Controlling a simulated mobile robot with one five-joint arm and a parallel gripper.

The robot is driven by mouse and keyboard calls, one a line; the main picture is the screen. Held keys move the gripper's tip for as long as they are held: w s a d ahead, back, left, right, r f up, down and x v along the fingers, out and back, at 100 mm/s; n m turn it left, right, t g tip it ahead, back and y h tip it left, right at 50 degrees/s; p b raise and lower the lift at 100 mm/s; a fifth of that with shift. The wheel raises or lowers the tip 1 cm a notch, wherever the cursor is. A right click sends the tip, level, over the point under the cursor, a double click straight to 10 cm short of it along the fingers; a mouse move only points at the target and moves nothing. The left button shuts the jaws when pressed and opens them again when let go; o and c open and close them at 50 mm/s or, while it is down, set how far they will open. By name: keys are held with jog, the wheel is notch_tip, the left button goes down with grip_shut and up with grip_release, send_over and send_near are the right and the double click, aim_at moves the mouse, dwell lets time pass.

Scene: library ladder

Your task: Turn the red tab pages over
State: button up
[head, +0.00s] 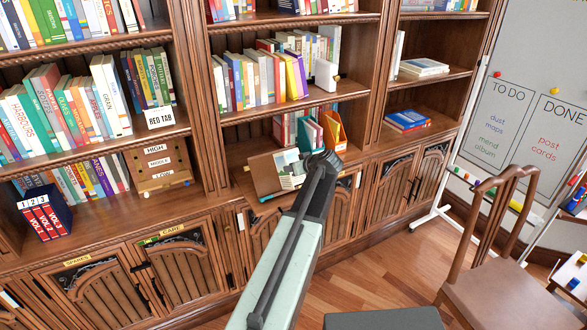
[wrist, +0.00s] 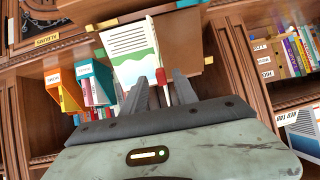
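An open book (head: 290,168) with a printed page and a green-and-blue picture lies on a wooden stand (head: 263,174) on the middle shelf unit's ledge. It also shows in the wrist view (wrist: 127,42), with one leaf standing up edge-on. A red tab (wrist: 161,76) on that leaf sits between the fingers of my gripper (wrist: 164,77). The fingers look spread, with space beside the tab; I cannot see firm contact. In the head view my arm covers the gripper's tips and part of the book.
A "RED TAB" card (head: 160,118) stands on the left shelf. Orange and teal file holders (head: 333,130) stand behind the book. Cabinet doors (head: 185,262) lie below the ledge. A chair (head: 505,290) and a whiteboard (head: 535,120) are at right.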

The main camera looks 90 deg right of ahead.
jog(key=p+v, duration=0.3)
jog(key=v, duration=0.4)
jog(key=shift+p, duration=0.3)
jog(key=shift+a+r, duration=0.1)
